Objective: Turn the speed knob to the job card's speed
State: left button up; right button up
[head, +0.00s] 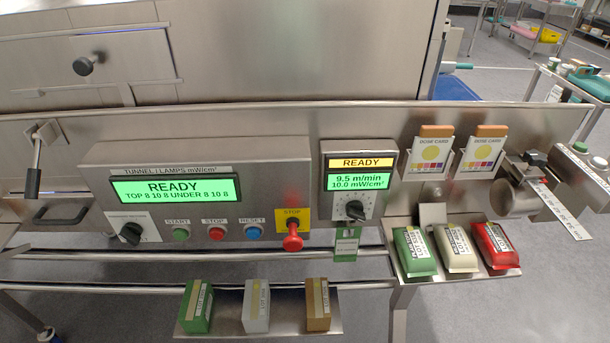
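A small control box (325,195) on the steel panel carries a black knob (355,210) on a white scale plate. Its pointer direction is too small to tell. The green display (360,181) above the knob reads 9.5 m/min and 10.0 mW/cm², under a yellow READY strip (361,162). A green card (346,244) hangs just below the box; its print is too small to read, and I cannot tell whether it is the job card. Neither of my grippers shows in the head view.
Dose cards (431,155) hang at right. Green, white and red packs sit on a right shelf; three boxes sit on a lower shelf (230,323).

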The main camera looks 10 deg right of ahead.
aim_at(355, 208)
jog(key=z, duration=0.6)
jog(key=i+j+z, duration=0.1)
jog(key=l+u, duration=0.5)
jog(key=l, duration=0.2)
